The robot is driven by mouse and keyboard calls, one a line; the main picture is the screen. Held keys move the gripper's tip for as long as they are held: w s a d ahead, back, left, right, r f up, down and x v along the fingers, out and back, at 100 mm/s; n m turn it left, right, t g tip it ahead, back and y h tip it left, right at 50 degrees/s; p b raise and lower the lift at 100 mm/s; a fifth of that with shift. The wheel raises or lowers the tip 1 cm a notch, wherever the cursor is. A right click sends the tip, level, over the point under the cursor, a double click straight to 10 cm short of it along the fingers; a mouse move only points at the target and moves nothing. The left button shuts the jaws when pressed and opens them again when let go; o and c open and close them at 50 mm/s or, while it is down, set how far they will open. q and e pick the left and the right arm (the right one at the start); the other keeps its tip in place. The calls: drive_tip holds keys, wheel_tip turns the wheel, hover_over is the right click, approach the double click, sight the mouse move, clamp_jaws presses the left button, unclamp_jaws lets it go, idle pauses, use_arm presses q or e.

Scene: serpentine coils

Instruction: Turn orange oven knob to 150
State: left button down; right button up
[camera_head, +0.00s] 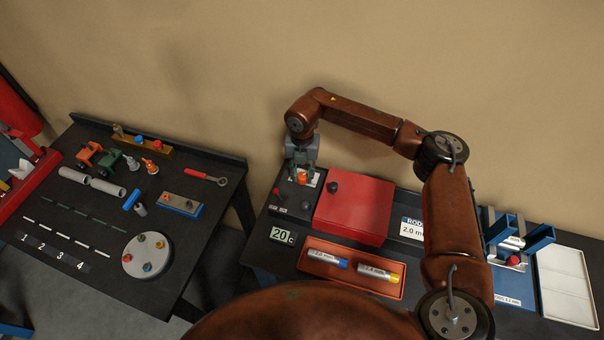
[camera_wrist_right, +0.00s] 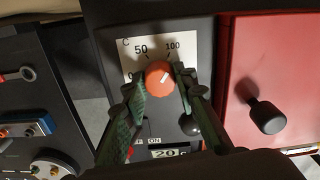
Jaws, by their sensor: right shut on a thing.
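The orange oven knob (camera_wrist_right: 160,78) sits on a white dial plate (camera_wrist_right: 131,50) marked 0, 50 and 100 in the right wrist view. Its short white pointer line tilts up and right, roughly towards the 100. Other dial numbers are hidden behind my right fingers. The knob also shows in the head view (camera_head: 302,178) on the dark control panel, below my right gripper (camera_head: 303,163). The green fingers of my right gripper (camera_wrist_right: 158,82) are shut on the knob from both sides. My left gripper is not in view.
A red oven door (camera_wrist_right: 270,80) with a black handle stands right of the panel. A display (camera_head: 283,235) reads 20 C. A red tray (camera_head: 350,275) with two labelled rods lies in front. A second table (camera_head: 100,215) with tools stands left, across a gap.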

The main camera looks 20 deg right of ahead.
sight(302, 175)
drive_tip(key=m+p, duration=0.1)
drive_tip(key=m, duration=0.4)
drive_tip(key=shift+w+r+m, duration=0.1)
drive_tip(key=shift+m, duration=0.2)
drive_tip(key=m+p, duration=0.1)
drive_tip(key=m, duration=0.4)
drive_tip(key=shift+p, duration=0.35)
drive_tip(key=o, duration=1.2)
drive_tip(key=shift+c, duration=0.2)
wheel_tip(302, 175, up, 12)
